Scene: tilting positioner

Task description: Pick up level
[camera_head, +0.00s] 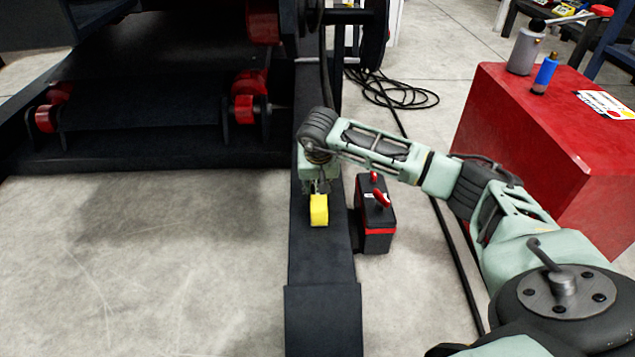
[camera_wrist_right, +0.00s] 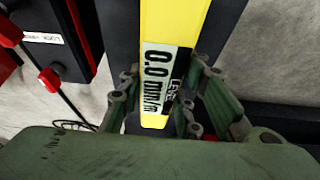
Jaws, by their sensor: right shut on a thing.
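The level is a yellow bar (camera_head: 319,211) with a white label reading "0.0 mm/m". In the head view its end shows over the dark beam of the positioner. In the right wrist view the level (camera_wrist_right: 172,35) runs up from between the fingers, its label near them. My right gripper (camera_head: 320,186) points down over the beam, and in the wrist view its fingers (camera_wrist_right: 160,100) are closed on the level's sides. I cannot tell whether the level touches the beam. My left gripper is not in view.
A black and red box (camera_head: 376,222) stands on the floor just right of the beam (camera_head: 322,262). A red cabinet (camera_head: 520,125) with a grey canister (camera_head: 526,48) and blue bottle (camera_head: 545,73) is at the right. Cables (camera_head: 400,92) lie on the floor. The left floor is clear.

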